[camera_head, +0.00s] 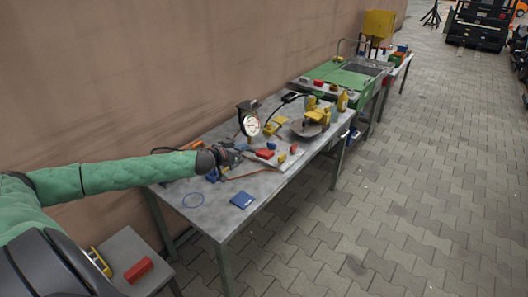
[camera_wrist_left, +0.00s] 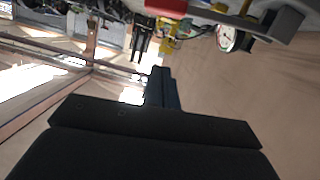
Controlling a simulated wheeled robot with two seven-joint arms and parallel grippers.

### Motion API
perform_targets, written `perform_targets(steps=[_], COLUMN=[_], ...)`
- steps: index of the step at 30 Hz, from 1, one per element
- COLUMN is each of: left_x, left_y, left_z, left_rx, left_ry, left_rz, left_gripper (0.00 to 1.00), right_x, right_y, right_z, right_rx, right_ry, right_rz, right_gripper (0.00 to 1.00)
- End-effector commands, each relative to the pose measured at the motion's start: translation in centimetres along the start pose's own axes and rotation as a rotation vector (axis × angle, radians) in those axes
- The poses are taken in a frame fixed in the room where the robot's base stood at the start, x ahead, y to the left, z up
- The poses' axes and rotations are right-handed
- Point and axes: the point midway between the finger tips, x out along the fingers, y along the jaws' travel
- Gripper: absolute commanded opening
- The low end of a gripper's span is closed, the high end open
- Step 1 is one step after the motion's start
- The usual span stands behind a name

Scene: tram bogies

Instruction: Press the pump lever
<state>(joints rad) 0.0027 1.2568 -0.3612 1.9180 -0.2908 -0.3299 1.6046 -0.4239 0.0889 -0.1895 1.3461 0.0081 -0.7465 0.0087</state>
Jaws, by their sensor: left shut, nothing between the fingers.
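A round white pressure gauge (camera_head: 250,124) with a dark top stands on the grey workbench (camera_head: 215,220) near the wall. A thin black curved part (camera_head: 276,110) rises beside it to a dark end; I cannot tell whether it is the pump lever or a hose. My left gripper (camera_head: 236,155) is over the bench, in front of and left of the gauge, apart from it. In the left wrist view its dark fingers (camera_wrist_left: 161,88) are together and empty. The gauge (camera_wrist_left: 230,38) shows there at upper right. My right gripper is not in view.
A yellow device (camera_head: 318,112) stands farther along. A green sink unit (camera_head: 350,80) is beyond. The paved floor to the right is free.

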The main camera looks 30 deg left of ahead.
Motion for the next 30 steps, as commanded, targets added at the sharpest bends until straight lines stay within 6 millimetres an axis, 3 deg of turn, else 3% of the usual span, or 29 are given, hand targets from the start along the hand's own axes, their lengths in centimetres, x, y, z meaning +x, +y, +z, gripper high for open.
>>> perform_targets(steps=[17, 30], left_x=[0.1, 2.5], left_y=[0.0, 0.0], left_z=[-0.1, -0.3], left_rx=[-0.053, -0.053], left_ry=[0.0, 0.001], left_rz=[-0.001, -0.002], left_gripper=[0.0, 0.0], right_x=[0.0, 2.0], right_y=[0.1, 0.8], right_z=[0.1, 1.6], right_rx=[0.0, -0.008], right_ry=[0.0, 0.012], right_rz=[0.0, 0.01], right_gripper=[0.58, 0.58])
